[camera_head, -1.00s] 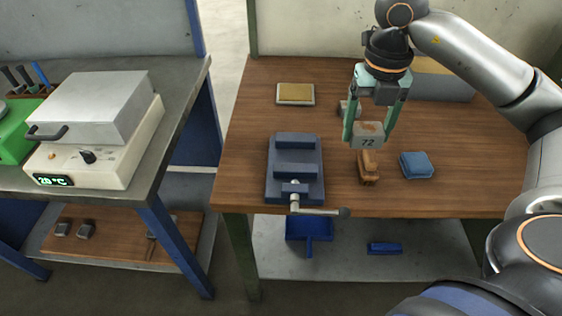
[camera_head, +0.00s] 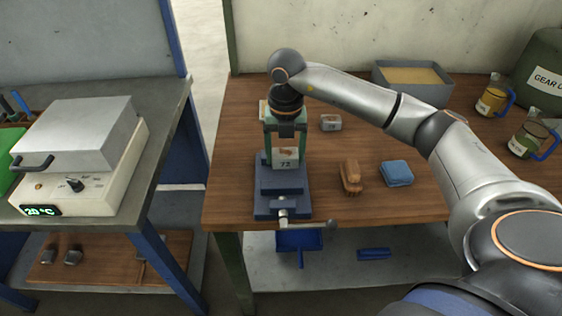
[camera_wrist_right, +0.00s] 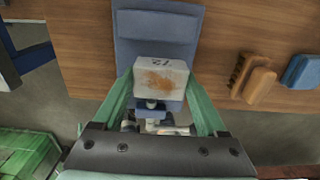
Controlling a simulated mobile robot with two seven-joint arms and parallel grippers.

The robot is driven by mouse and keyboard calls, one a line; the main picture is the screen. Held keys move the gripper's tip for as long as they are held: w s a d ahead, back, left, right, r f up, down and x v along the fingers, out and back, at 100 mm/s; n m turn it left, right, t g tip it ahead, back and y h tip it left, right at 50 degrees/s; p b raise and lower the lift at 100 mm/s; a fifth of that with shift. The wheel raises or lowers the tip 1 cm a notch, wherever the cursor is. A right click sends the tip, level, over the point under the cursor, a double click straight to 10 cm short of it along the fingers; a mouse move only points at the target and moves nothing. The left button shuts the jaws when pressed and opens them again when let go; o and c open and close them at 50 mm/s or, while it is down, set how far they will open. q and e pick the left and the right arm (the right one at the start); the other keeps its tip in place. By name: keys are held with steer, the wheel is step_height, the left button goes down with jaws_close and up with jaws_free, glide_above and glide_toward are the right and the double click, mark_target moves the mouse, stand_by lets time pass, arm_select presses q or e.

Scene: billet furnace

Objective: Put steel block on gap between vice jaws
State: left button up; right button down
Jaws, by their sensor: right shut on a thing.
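The steel block (camera_head: 286,158), a grey block marked 72 with a rust-brown patch, is held between the green fingers of my right gripper (camera_head: 285,150). My right gripper points down over the blue-grey vice (camera_head: 262,207) on the wooden bench. In the right wrist view, the block (camera_wrist_right: 160,80) sits between both fingertips, over the vice (camera_wrist_right: 158,24). The block and gripper hide much of the jaws and the gap. I cannot tell whether the block touches the vice. My left gripper is out of view.
A wooden brush (camera_head: 351,176) and a folded blue cloth (camera_head: 396,173) lie right of the vice. Another small grey block (camera_head: 331,122) lies behind. The vice handle (camera_head: 310,223) sticks out at the bench's front edge. A grey tray (camera_head: 415,92) and mugs stand at the back right.

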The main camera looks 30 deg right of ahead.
mark_target(281, 175)
steer(key=shift+w+a+f, duration=0.35)
steer(key=shift+w+f, duration=0.15)
steer(key=shift+f, duration=0.15)
steer(key=shift+d+f+p, duration=0.1)
steer(key=shift+f+p, duration=0.35)
steer(key=shift+f, duration=1)
steer(key=shift+f, duration=0.15)
jaws_free()
step_height(281, 175, up, 12)
steer(key=shift+s+r+b, duration=0.1)
steer(key=shift+r+b, duration=0.05)
steer(key=shift+b, duration=0.5)
